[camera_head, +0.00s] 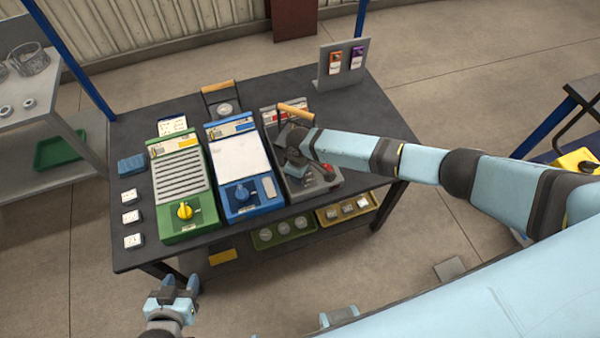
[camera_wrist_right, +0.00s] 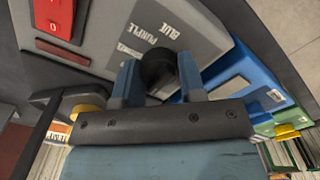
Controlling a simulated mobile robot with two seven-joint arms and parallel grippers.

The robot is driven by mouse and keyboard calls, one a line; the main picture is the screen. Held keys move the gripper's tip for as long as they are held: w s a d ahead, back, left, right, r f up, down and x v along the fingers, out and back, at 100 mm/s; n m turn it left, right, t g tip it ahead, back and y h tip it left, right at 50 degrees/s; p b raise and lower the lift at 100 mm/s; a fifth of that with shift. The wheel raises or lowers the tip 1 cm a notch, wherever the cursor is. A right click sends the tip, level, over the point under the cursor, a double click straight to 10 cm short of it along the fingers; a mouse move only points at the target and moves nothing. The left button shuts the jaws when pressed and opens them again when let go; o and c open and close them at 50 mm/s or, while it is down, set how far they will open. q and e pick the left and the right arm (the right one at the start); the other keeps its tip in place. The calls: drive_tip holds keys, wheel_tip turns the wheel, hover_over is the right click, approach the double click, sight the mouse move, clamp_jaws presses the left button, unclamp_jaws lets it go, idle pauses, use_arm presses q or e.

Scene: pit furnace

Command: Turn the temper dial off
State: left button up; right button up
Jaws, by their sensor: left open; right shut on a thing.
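The grey unit (camera_head: 322,185) is the rightmost of three units on the dark workbench. In the right wrist view its panel (camera_wrist_right: 118,35) carries the words BLUE and PURPLE beside a round black dial (camera_wrist_right: 158,66). My right gripper (camera_wrist_right: 160,80) is shut on this dial, one blue finger on each side. I cannot read the dial's pointer or its setting. In the head view my right arm and hand cover much of the unit. My left gripper (camera_head: 180,286) is open and empty, low in the head view, in front of the bench and apart from it.
A blue unit (camera_head: 262,208) with a blue dial and a green unit (camera_head: 168,230) with a yellow dial stand to the left. A red switch (camera_wrist_right: 53,16) sits on the panel. Wooden-handled bars rise behind. A sign stand (camera_head: 326,68) is at the back right.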

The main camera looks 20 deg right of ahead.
idle(0.5)
drive_tip(key=o, duration=0.9)
drive_tip(key=shift+o, duration=0.2)
wheel_tip(320, 180, up, 14)
drive_tip(key=shift+f, duration=0.1)
